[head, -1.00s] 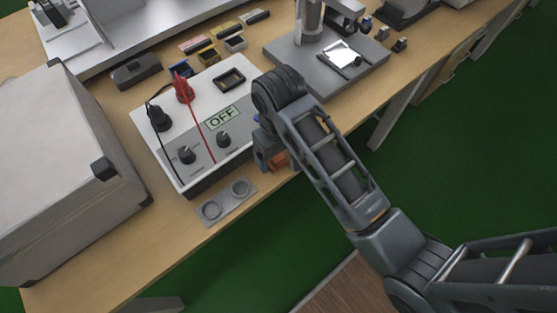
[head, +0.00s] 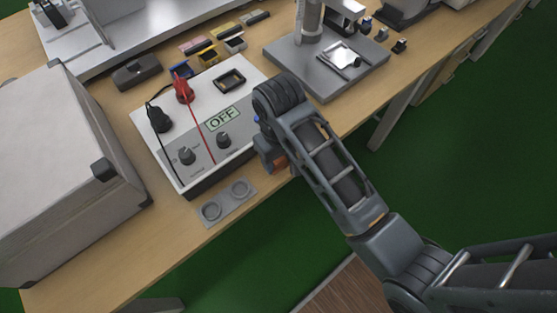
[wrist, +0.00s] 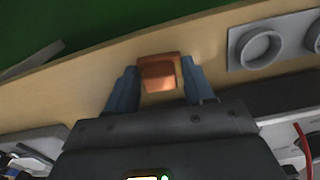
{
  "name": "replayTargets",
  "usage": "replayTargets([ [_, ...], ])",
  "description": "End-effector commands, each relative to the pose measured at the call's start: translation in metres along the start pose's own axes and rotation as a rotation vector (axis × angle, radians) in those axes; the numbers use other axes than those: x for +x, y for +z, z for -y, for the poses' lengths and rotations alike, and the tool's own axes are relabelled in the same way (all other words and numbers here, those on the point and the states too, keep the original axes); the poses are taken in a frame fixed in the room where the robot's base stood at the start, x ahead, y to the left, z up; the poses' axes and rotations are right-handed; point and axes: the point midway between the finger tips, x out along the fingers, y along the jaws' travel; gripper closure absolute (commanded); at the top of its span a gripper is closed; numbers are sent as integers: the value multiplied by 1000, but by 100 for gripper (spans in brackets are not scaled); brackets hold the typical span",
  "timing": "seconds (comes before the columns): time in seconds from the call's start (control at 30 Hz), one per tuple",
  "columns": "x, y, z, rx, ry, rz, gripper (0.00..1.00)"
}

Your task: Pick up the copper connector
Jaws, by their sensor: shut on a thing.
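The copper connector (wrist: 158,72) is a small orange-brown block, seen in the wrist view between the two blue-grey fingers of my gripper (wrist: 157,82). The fingers are shut on its sides. In the head view my gripper (head: 273,160) is beside the right end of the white test box, near the table's front edge, largely hidden by my arm. The connector is mostly hidden there. I cannot tell whether it touches the table.
The white test box (head: 232,108) reads OFF and carries red and black leads. A grey plate with two round sockets (head: 226,203) lies in front of it. A large grey case (head: 60,170) stands left. A metal stand (head: 315,75) is behind right. Small coloured bins (head: 208,57) sit behind.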

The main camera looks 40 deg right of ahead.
Motion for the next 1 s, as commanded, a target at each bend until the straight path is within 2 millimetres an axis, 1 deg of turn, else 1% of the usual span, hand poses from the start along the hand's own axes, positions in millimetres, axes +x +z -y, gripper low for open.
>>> replayTargets([
  [0.37, -4, 0, 0, -1, 1, -2, 78],
  [0.57, -21, -1, 0, -2, 1, -3, 78],
  [0.7, -41, -1, 0, -3, 1, -5, 78],
  [1.0, -72, 35, 31, -2, -4, 1, 78],
])
